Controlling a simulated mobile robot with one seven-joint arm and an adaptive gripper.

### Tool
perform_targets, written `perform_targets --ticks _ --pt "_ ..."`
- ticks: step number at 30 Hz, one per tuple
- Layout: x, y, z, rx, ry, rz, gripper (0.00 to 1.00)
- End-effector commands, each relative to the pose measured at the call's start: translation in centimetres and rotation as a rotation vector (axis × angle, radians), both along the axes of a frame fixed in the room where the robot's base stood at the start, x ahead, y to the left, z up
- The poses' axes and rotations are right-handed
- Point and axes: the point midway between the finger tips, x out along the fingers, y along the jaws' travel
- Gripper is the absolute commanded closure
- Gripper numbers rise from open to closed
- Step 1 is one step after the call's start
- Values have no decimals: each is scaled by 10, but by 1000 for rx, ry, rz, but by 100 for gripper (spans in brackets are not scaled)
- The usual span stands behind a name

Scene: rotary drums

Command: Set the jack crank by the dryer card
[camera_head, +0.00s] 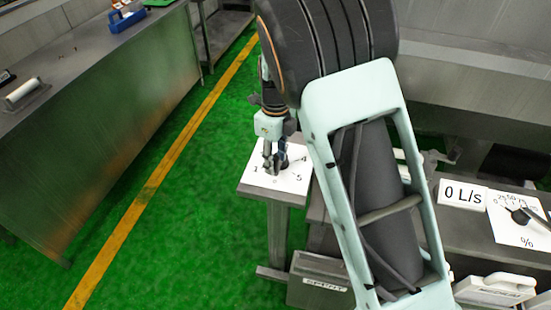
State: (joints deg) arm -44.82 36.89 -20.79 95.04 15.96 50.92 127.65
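My gripper (270,165) points down over a white dial plate (290,182) with numbers around it, on a small metal stand (275,196). Some dial numbers show, such as 3, 4 and 5. A dark crank or knob on the plate sits at my fingertips and is mostly hidden by them. I cannot tell whether the fingers touch it or are closed on it. No card that I can name as the dryer card is readable here.
At right, a sign reading 0 L/s (462,195) stands beside a percent dial (518,222) with a dark pointer. A grey box (320,282) sits below the stand. A metal bench (110,110) is at left. Green floor with a yellow line lies between.

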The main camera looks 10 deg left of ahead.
Motion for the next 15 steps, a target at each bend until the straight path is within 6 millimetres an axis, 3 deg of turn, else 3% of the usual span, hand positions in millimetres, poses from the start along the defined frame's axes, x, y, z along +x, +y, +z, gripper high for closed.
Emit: perform_targets --ticks 7,15 --pt "1 1 16 2 -2 0 63" --pt "1 1 74 4 -5 0 63"
